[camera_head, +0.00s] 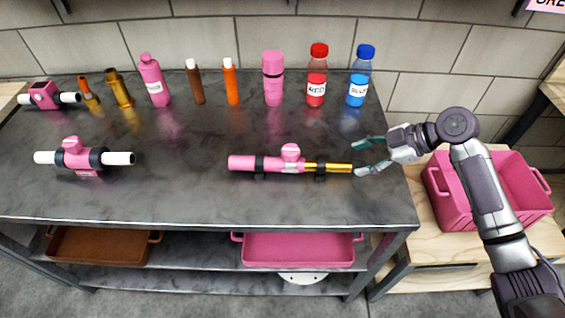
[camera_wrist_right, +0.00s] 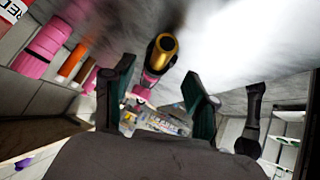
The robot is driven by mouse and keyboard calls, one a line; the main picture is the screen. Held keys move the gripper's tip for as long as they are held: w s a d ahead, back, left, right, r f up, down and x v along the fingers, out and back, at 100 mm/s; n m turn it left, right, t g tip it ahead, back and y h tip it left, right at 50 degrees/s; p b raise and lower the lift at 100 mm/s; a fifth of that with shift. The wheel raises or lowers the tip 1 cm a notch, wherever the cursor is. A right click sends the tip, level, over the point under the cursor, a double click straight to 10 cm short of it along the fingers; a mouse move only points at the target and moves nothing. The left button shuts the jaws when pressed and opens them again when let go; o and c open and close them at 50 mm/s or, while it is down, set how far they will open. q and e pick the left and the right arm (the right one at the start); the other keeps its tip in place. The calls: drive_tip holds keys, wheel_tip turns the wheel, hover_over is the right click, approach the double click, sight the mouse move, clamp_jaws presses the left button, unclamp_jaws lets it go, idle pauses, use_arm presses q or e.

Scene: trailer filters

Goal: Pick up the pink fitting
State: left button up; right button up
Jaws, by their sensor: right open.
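A pink fitting with a round knob (camera_head: 291,153) lies on the dark table in an assembly, between a pink cylinder (camera_head: 241,162) and a gold tube (camera_head: 335,168). Black supports hold this row. Two other pink fittings, one with white pipe ends (camera_head: 76,155) and one at the back left (camera_head: 44,95), sit on the table; I cannot tell which one is meant. My right gripper (camera_head: 357,158) is open and empty at the right end of the gold tube. In the right wrist view, the tube's round end (camera_wrist_right: 163,45) shows just beyond the open fingers (camera_wrist_right: 160,72). My left gripper is not in view.
Along the back stand orange and gold pieces, a pink bottle (camera_head: 153,82), a pink cylinder (camera_head: 273,79), a red bottle (camera_head: 317,78) and a blue bottle (camera_head: 359,80). A pink crate (camera_head: 440,195) stands at the right. The table's front is clear.

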sight(343, 164)
drive_tip(key=shift+w+a+f, duration=0.1)
drive_tip(key=shift+a+f, duration=0.3)
drive_tip(key=shift+a, duration=0.1)
drive_tip(key=shift+a+f, duration=0.25)
drive_tip(key=shift+f, duration=0.05)
drive_tip(key=p+x, duration=0.1)
drive_tip(key=x, duration=0.3)
drive_tip(key=shift+a+f, duration=0.1)
drive_tip(key=shift+f, duration=0.05)
drive_tip(key=c, duration=0.8)
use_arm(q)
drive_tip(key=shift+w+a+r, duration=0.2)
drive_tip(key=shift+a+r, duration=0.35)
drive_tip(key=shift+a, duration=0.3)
use_arm(e)
clamp_jaws()
